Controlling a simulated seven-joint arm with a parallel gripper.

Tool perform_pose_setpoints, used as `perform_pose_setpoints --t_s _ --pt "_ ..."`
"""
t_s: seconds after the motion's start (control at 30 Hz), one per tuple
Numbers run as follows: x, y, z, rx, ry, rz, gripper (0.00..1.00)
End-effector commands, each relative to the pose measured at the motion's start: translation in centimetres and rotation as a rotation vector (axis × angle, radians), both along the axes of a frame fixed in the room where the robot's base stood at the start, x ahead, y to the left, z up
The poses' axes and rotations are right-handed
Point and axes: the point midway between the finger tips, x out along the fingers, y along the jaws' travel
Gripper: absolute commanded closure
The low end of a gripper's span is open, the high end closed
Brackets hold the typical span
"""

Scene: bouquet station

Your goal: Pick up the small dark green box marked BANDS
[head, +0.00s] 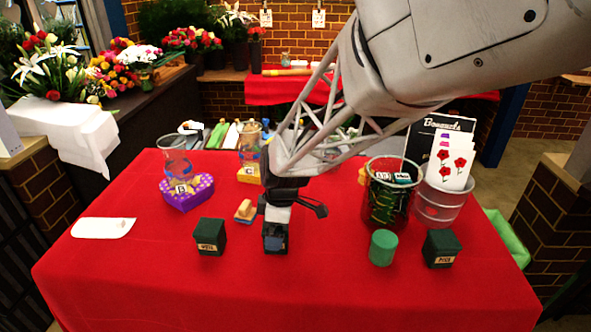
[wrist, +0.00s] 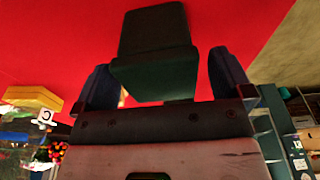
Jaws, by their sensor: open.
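A small dark green box (wrist: 153,35) stands on the red tabletop between the two fingers of my gripper (wrist: 160,68) in the wrist view. The fingers are apart, one on each side of it, and I cannot tell whether either touches it. In the head view my gripper (head: 274,241) reaches down over this box near the middle of the table and hides most of it. No label can be read on it, so I cannot confirm the BANDS mark.
Similar dark green boxes with pale labels stand at left (head: 210,236) and right (head: 441,248). A green cylinder (head: 383,247) is beside the right one. The table front is clear.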

Motion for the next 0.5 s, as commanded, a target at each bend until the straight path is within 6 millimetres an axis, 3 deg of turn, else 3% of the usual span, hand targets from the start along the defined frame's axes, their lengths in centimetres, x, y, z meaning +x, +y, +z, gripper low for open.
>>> perform_pose_setpoints --t_s 0.2,0.5 --pt "0.0 0.19 -1.33 0.0 -0.001 0.0 0.02" --pt "0.01 0.19 -1.36 0.0 -0.001 0.0 0.02"
